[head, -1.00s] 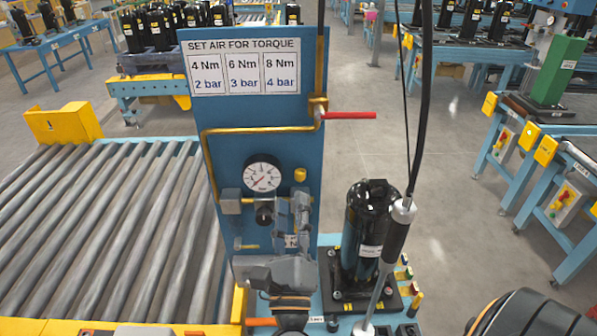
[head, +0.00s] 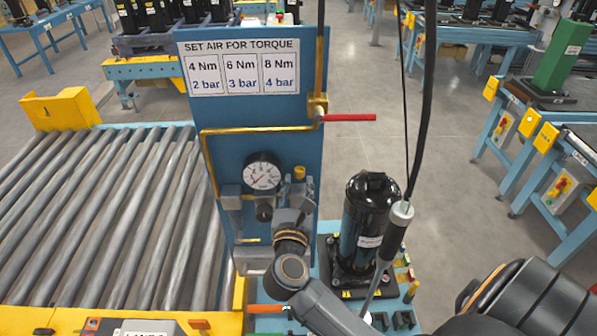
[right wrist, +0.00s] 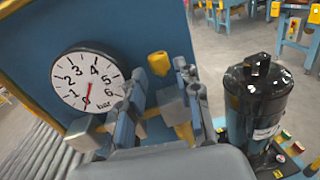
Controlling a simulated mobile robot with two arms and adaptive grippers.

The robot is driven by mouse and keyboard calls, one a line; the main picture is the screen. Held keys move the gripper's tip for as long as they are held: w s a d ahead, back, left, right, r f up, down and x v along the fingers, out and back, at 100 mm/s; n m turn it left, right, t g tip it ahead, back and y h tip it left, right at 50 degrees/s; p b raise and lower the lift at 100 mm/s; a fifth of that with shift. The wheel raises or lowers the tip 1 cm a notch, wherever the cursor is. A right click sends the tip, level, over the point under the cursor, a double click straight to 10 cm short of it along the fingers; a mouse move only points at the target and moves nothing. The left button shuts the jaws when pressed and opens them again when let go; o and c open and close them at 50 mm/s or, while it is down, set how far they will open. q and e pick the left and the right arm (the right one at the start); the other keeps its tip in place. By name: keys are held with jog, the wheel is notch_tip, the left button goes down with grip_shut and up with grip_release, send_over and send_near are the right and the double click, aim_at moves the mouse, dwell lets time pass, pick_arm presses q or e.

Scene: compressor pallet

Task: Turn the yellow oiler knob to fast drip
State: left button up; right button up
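The yellow oiler knob (head: 299,173) sits on the blue panel, just right of the round pressure gauge (head: 263,172). It also shows in the right wrist view (right wrist: 158,64), just beyond my fingertips. My right gripper (head: 297,201) is below the knob in the head view, its hand partly hiding the fittings there. In the right wrist view its two fingers (right wrist: 170,70) are apart, with a gap between them. My left gripper is not in view.
A red-handled valve (head: 348,117) sticks out at the panel's right edge. A black compressor (head: 366,220) stands to the right, with a hanging tool (head: 398,235) in front of it. A roller conveyor (head: 95,215) lies to the left.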

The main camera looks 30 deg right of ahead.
aim_at(302, 177)
jog(key=shift+x, duration=0.9)
jog(key=shift+w+d, duration=0.2)
grip_shut()
jog(key=shift+s+n+t+y+p, duration=0.1)
jog(key=shift+n+t+y+p, duration=0.2)
jog(key=shift+y+p, duration=0.1)
jog(key=n+t+y, duration=0.1)
jog(key=y, duration=0.1)
jog(key=n+t+y+p, duration=0.1)
jog(key=y, duration=0.1)
jog(key=d+n+y+p, duration=0.1)
jog(key=n+y, duration=0.1)
jog(key=shift+s+t, duration=0.15)
jog(key=shift+t, duration=0.25)
jog(key=shift+d+n+t+y+p, duration=0.2)
jog(key=shift+n+t+y+p, duration=0.15)
jog(key=shift+n+y, duration=1.4)
jog(key=shift+f+y, duration=0.1)
jog(key=shift+y, duration=0.45)
